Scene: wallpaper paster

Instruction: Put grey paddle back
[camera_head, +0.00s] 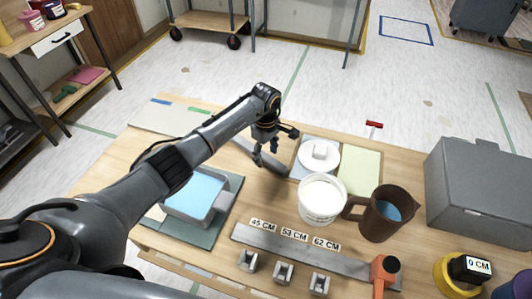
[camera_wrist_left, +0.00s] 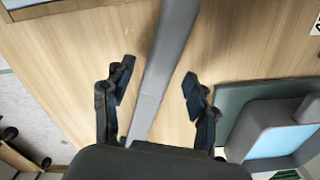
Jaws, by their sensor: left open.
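The grey paddle (camera_wrist_left: 168,60) is a long flat grey bar lying on the wooden table. In the left wrist view it runs between the two spread fingers of my left gripper (camera_wrist_left: 160,103), with clear gaps on both sides. In the head view my left gripper (camera_head: 268,146) is open, pointing down over the back-middle of the table. The paddle (camera_head: 278,168) shows there only in part, beneath the gripper and arm. I cannot tell how high the fingertips are above it. My right gripper is in neither view.
A grey tray of blue liquid (camera_head: 222,203) sits on a green mat at left. Near the gripper are a white lid (camera_head: 320,156), a white bucket (camera_head: 321,198) and a brown jug (camera_head: 382,214). A marked grey bar (camera_head: 295,253) lies in front. A grey box (camera_head: 482,185) stands at right.

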